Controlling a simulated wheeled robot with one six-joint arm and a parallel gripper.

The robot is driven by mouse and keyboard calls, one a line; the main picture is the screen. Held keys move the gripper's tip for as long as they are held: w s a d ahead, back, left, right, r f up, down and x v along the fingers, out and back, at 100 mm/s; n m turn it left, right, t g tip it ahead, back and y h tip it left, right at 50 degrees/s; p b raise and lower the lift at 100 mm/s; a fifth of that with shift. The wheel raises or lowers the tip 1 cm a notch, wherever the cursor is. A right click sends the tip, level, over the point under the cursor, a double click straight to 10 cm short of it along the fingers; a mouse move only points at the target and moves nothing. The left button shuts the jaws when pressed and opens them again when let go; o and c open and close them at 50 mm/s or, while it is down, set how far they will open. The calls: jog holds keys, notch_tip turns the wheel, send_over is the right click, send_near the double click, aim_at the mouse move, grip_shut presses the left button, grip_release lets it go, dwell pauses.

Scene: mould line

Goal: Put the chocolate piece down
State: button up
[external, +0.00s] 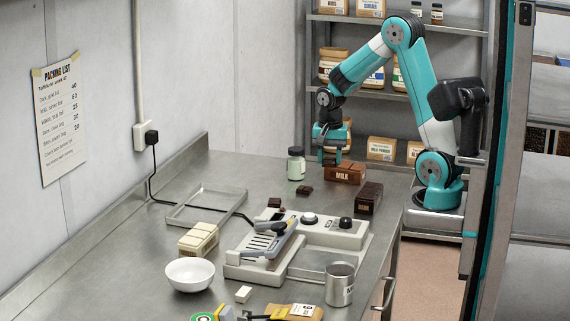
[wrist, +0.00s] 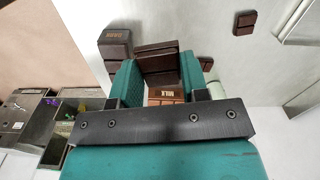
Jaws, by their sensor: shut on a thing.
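My gripper (external: 332,158) is above the far end of the steel bench, over the brown block marked MILK (external: 344,173). In the wrist view its teal fingers (wrist: 157,64) are shut on a dark brown chocolate piece (wrist: 158,58). The MILK block also shows in the wrist view (wrist: 167,96), partly hidden behind the fingers and the piece. In the external view the held piece is mostly hidden by the fingers. I cannot tell how far the piece is above the block or whether they touch.
A dark block (external: 369,198) stands right of the MILK block. Two small chocolate pieces lie nearby, one (external: 304,190) nearer the gripper and one (external: 274,202) by the grey machine (external: 338,235). A jar (external: 296,164) stands left. An empty tray frame (external: 178,216) lies further left.

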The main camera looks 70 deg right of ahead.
jog(key=p, duration=0.2)
send_near(328, 211)
jog(key=a+f, duration=0.1)
jog(key=f, duration=0.1)
jog(key=a+f, duration=0.2)
jog(key=s+a+f, duration=0.1)
jog(key=f, duration=0.2)
jog(key=shift+s+a, duration=0.1)
jog(key=shift+a, duration=0.25)
jog(key=shift+f, duration=0.15)
jog(key=shift+f+b, duration=0.1)
jog(key=shift+b, duration=0.25)
jog(key=o, duration=0.9)
